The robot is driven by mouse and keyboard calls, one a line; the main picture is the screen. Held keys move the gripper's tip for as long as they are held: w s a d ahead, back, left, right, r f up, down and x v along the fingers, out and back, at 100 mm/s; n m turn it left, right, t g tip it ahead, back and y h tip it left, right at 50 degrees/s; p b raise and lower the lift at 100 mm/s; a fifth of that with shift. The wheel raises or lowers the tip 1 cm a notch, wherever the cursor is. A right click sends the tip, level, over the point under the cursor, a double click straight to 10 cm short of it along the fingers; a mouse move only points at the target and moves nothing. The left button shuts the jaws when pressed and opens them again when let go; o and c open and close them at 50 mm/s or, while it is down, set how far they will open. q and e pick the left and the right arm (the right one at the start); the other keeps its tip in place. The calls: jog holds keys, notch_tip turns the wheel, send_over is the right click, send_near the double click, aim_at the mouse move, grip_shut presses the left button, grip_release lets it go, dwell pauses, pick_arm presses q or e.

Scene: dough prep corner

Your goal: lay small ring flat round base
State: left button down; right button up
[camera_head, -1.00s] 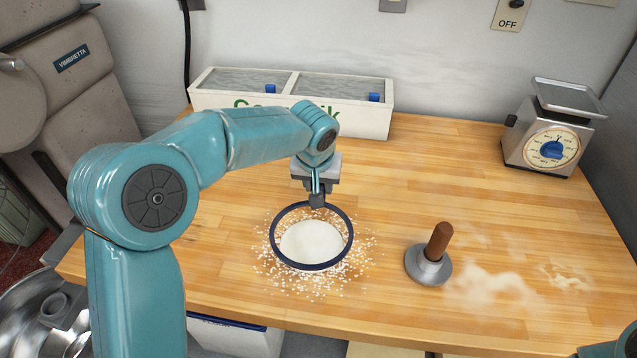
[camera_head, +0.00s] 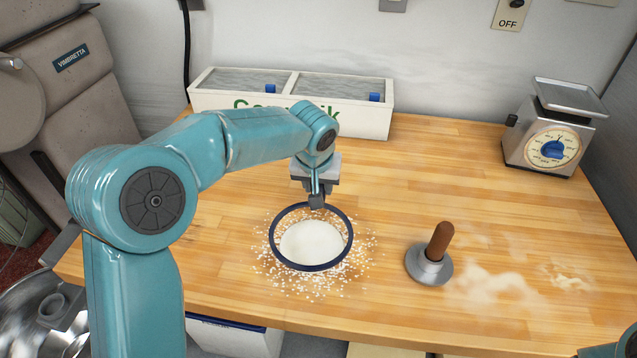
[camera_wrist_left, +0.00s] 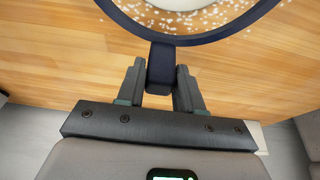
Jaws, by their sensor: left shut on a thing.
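The small ring is a dark blue hoop (camera_head: 312,267) with a short tab at its far side. My left gripper (camera_head: 317,202) is shut on that tab, and the wrist view shows the ring's tab (camera_wrist_left: 160,68) between the two fingers. The base is a round white disc (camera_head: 311,242) on the wooden worktop. From the head view the ring encircles the disc, with the disc nearer its front edge. The ring looks about level; I cannot tell whether it touches the worktop. My right gripper is out of view.
White crumbs (camera_head: 345,277) lie around the ring on the worktop (camera_head: 420,180). A wooden-handled metal tool (camera_head: 430,262) stands to the right, beside floury smears (camera_head: 495,288). A two-lidded white bin (camera_head: 360,122) stands behind, and a scale (camera_head: 550,140) at back right.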

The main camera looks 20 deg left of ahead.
pick_arm(q)
jog(key=shift+f+b, duration=1.2)
jog(key=shift+f, duration=0.2)
jog(key=shift+f+b, duration=0.65)
jog(key=shift+b, duration=0.15)
jog(key=c, duration=0.6)
grip_release()
jog(key=shift+c, duration=0.2)
jog(key=shift+r, duration=0.1)
jog(key=p+v, duration=0.3)
jog(key=v, duration=0.4)
jog(key=shift+s+r+p, duration=0.2)
jog(key=shift+r+p, duration=0.2)
jog(key=shift+s, duration=0.1)
